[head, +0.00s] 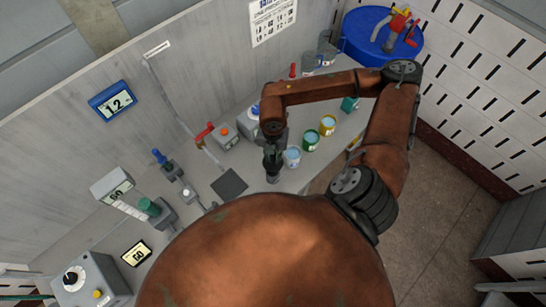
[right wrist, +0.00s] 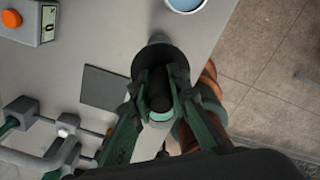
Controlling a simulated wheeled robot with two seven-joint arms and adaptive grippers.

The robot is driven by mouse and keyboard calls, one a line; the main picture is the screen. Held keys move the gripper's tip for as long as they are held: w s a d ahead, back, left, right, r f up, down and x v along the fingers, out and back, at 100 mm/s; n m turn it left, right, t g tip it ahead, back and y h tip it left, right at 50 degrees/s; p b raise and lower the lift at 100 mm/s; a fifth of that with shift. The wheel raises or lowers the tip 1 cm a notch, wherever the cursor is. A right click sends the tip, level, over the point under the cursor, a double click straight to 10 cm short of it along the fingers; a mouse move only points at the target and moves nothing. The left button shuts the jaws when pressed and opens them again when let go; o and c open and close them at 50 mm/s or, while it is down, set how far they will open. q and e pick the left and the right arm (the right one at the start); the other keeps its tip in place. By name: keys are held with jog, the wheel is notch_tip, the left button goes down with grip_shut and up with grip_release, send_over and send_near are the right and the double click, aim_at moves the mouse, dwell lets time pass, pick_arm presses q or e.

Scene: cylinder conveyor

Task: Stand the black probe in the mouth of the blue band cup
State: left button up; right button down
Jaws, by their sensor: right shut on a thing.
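My right gripper (head: 272,157) points down over the bench, just left of the blue band cup (head: 292,157). In the right wrist view, its green-and-black fingers (right wrist: 158,108) are shut on the black probe (right wrist: 158,88). A dark grey round piece (right wrist: 155,58) sits around or below the probe; I cannot tell whether the probe stands in it. The piece also shows under the gripper in the head view (head: 273,178). The cup stands upright with pale blue liquid in its open mouth, and part of it shows at the top of the wrist view (right wrist: 185,4). My left gripper is not in view.
A dark square pad (head: 229,184) lies to the left. The bench's edge is close on the right.

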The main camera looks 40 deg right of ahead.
jog(key=shift+r+p, duration=0.55)
jog(key=shift+r, duration=0.75)
